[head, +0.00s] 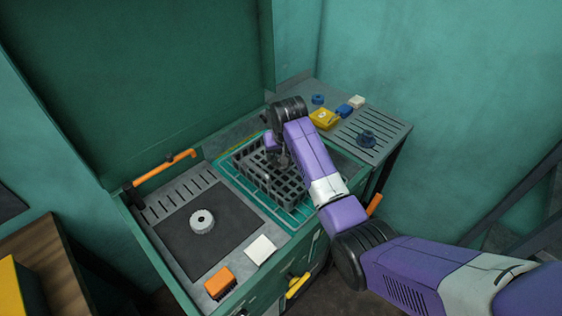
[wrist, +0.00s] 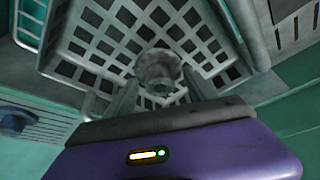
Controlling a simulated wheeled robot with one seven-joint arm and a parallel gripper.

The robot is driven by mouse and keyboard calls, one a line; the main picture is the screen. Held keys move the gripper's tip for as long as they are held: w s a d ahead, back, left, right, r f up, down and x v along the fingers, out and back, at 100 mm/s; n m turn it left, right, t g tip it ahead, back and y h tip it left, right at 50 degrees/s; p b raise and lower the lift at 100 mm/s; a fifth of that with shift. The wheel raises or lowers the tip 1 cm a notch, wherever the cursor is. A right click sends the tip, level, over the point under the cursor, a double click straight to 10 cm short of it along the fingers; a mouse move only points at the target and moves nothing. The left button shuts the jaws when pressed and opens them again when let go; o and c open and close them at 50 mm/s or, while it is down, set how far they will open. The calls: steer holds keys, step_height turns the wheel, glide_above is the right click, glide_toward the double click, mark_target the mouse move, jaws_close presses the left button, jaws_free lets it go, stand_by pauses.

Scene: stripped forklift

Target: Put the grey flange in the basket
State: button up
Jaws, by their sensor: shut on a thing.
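The grey basket (head: 262,182) is a slotted crate on a teal grid in the machine's well. My gripper (head: 283,154) points down over its right part, at or inside the rim. In the wrist view my gripper (wrist: 158,84) is shut on a round grey piece, the grey flange (wrist: 158,68), held between the fingertips. The slotted floor and walls of the basket (wrist: 100,38) show behind it. Whether the flange touches the basket floor I cannot tell. In the head view the arm hides the flange.
A pale toothed ring (head: 202,221) lies on the dark mat left of the basket. A white block (head: 261,250) and an orange block (head: 219,283) are in front.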

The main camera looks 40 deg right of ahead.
steer(key=shift+f, duration=1.8)
steer(key=shift+f, duration=0.2)
steer(key=o, duration=1.8)
steer(key=shift+r, duration=0.1)
steer(key=v, duration=1.2)
steer(key=shift+r, duration=0.1)
steer(key=shift+w, duration=0.1)
